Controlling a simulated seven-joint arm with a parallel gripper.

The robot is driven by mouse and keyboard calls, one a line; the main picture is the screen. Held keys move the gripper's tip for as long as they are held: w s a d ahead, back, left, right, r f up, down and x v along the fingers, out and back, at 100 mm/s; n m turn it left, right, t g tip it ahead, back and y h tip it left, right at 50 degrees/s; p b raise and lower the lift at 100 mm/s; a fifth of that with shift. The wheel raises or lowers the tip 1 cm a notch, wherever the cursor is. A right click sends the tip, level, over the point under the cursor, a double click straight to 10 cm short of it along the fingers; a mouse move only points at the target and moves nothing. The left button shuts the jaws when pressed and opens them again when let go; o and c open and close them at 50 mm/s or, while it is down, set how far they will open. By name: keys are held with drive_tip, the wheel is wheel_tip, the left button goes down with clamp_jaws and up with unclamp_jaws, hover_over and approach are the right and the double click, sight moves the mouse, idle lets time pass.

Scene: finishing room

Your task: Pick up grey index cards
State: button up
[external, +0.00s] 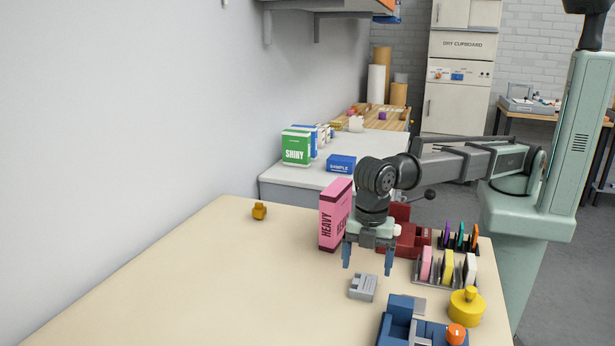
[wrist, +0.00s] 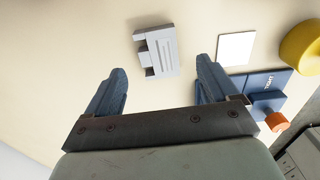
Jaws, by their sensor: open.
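A small grey, ridged, notched piece (external: 363,287) lies on the cream table and is the nearest match to the grey index cards; I cannot tell whether it is cards. It also shows in the wrist view (wrist: 160,52), just beyond the fingertips and roughly between their lines. My gripper (external: 367,260) points down above the table, close to this piece, with its blue fingers apart. In the wrist view my gripper (wrist: 162,68) is open with nothing between its fingers.
A pink HEAVY box (external: 334,215) stands close left of my gripper. A dark red holder (external: 408,232) and racks of coloured pieces (external: 448,268) are to the right. A blue device (external: 402,322) and yellow pot (external: 467,307) stand in front. The table's left side is mostly clear.

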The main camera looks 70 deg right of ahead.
sight(364, 282)
drive_tip(key=shift+w+a+f, duration=0.1)
drive_tip(key=shift+f, duration=2.25)
drive_tip(key=shift+c, duration=0.4)
drive_tip(key=c, duration=1.1)
